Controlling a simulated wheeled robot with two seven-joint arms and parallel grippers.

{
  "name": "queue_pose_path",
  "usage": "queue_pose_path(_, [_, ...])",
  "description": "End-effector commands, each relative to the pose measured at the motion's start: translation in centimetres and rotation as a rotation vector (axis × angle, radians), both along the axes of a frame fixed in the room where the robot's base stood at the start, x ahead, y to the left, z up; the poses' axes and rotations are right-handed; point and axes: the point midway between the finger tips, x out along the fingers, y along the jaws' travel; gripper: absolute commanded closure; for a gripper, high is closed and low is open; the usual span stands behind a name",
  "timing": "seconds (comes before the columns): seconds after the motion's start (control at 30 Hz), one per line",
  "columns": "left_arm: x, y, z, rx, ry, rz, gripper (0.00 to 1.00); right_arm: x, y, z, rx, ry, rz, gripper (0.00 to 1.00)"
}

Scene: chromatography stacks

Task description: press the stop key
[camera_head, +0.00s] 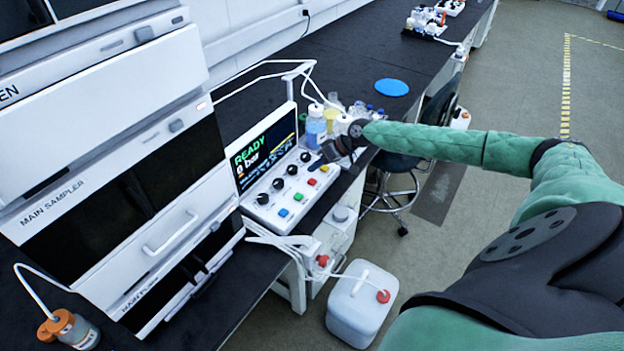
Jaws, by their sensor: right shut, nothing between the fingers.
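The white control panel (262,204) stands on the black bench, with a row of dark knobs and a row of coloured keys. The red key (312,182) sits between a green key (298,197) and a yellow-orange key (324,168); a blue key (284,212) is nearest. No lettering on the keys is legible, so the red one is only likely the stop key. The screen (262,150) above reads READY, 0 bar. My right gripper (314,165) is shut and empty, over the panel's far end near the yellow-orange key. Whether it touches anything is unclear. My left gripper is not in view.
A blue-labelled bottle (316,128) and other bottles stand just behind the panel, close to my right gripper. Tall white sampler modules (130,150) rise at the left. A white canister (360,305) and a stool (395,190) stand on the floor. White tubing runs around the panel.

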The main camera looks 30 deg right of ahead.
Motion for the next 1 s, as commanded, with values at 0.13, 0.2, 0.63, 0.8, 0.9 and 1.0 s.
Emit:
queue_pose_path(0.13, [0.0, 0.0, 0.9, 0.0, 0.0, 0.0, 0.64, 0.0, 0.0, 1.5, 0.0, 0.001, -0.001, 1.0])
queue_pose_path(0.2, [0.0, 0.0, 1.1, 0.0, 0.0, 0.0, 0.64, 0.0, 0.0, 1.8, 0.0, 0.001, 0.0, 1.0])
queue_pose_path(0.63, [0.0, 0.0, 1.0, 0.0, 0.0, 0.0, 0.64, 0.0, 0.0, 2.0, 0.0, 0.001, 0.0, 1.0])
queue_pose_path(0.8, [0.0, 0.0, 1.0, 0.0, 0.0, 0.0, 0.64, 0.0, 0.0, 2.0, 0.0, 0.001, 0.0, 1.0])
queue_pose_path(0.9, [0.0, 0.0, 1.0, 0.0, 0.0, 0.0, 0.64, 0.0, 0.0, 2.0, 0.0, 0.001, -0.001, 1.0])
queue_pose_path(1.0, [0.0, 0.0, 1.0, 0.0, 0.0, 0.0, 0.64, 0.0, 0.0, 2.0, 0.0, 0.001, -0.001, 1.0])
